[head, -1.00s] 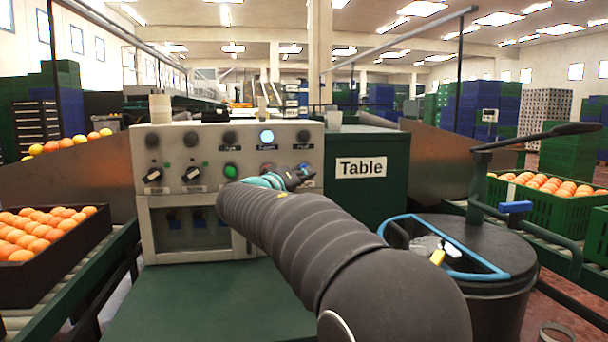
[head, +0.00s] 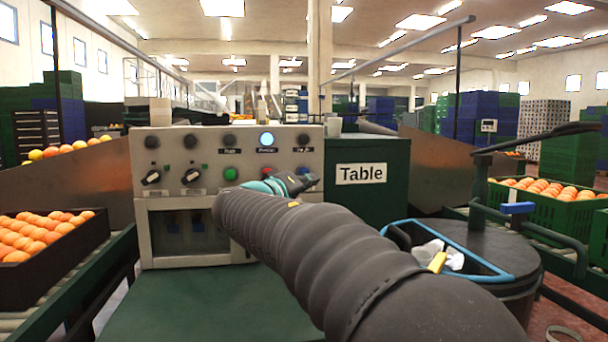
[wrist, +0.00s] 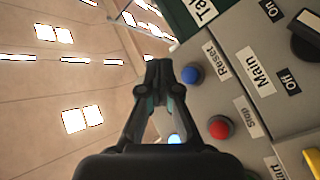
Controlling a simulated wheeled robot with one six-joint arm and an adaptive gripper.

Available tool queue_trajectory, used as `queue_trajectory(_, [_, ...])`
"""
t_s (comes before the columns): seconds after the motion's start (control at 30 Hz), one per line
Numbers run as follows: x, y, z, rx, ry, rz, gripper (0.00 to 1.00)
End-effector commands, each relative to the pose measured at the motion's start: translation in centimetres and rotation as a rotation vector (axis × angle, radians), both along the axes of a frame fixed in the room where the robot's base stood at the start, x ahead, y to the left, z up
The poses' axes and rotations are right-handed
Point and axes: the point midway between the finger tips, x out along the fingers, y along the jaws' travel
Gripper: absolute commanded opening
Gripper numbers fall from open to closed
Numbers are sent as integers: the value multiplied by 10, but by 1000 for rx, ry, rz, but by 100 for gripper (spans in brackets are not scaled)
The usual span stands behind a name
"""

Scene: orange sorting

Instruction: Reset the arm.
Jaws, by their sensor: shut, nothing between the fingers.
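My gripper (wrist: 158,78) is shut and empty in the wrist view. Its fingertips point toward the upper edge of the control panel, close to a blue button (wrist: 191,75) labelled Reset. I cannot tell whether they touch the panel. A red button (wrist: 219,127) labelled Stop sits below it. In the head view my arm reaches forward from the lower right, and my gripper (head: 312,180) is in front of the right side of the grey control panel (head: 160,232). The panel carries a green button (head: 230,174), a lit blue-white button (head: 266,139) and several dark knobs.
A green cabinet (head: 392,205) labelled Table stands right of the panel. A dark bin (head: 490,300) with a blue-rimmed opening is at the lower right. Oranges fill a dark crate (head: 65,245) at left and a green crate (head: 560,210) at right.

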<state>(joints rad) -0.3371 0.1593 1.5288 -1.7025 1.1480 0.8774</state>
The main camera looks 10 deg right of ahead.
Motion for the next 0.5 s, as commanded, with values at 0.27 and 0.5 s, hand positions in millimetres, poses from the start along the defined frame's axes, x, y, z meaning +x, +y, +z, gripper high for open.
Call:
queue_trajectory(0.27, [-14, -13, -2, 36, 40, -13, 0])
queue_trajectory(0.5, [-95, -65, -40, 252, 281, -49, 0])
